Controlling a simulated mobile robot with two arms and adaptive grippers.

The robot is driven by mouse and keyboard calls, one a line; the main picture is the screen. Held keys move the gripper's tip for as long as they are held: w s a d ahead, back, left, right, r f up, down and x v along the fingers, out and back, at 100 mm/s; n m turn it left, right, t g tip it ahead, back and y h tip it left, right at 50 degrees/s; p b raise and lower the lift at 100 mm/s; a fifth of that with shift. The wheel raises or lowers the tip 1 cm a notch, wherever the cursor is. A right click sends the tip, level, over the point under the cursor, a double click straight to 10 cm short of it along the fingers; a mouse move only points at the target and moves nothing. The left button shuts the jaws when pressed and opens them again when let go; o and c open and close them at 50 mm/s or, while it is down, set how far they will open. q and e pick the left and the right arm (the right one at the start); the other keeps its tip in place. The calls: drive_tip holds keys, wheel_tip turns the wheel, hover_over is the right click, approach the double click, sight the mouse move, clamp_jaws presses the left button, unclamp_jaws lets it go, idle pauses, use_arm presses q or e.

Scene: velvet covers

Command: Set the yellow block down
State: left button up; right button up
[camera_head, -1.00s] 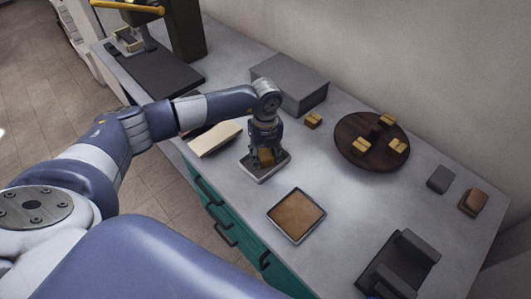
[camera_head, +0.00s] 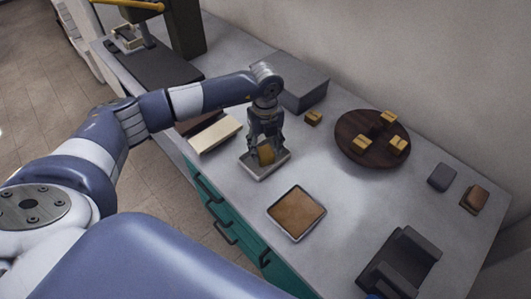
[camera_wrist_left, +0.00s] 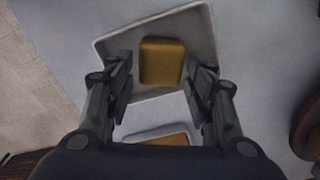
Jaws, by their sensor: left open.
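The yellow block (camera_head: 266,155) is in a small pale tray (camera_head: 254,172) on the counter. In the left wrist view the block (camera_wrist_left: 162,62) lies inside the tray (camera_wrist_left: 112,42), between my fingers and apart from both. My left gripper (camera_head: 265,145) is above the tray, pointing down. Its fingers (camera_wrist_left: 160,88) are spread open with gaps on each side of the block. My right gripper is not in view.
A second tray with a brown-orange filling (camera_head: 297,213) sits nearer the front. A round dark board (camera_head: 356,155) holds several yellow blocks. A grey box (camera_head: 297,82) stands behind my gripper, and a cream slab (camera_head: 215,134) lies to its left. A black holder (camera_head: 400,265) is at lower right.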

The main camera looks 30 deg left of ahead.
sight(266, 152)
use_arm(q)
wheel_tip(266, 152, up, 9)
drive_tip(key=b, duration=0.1)
drive_tip(key=shift+b, duration=0.4)
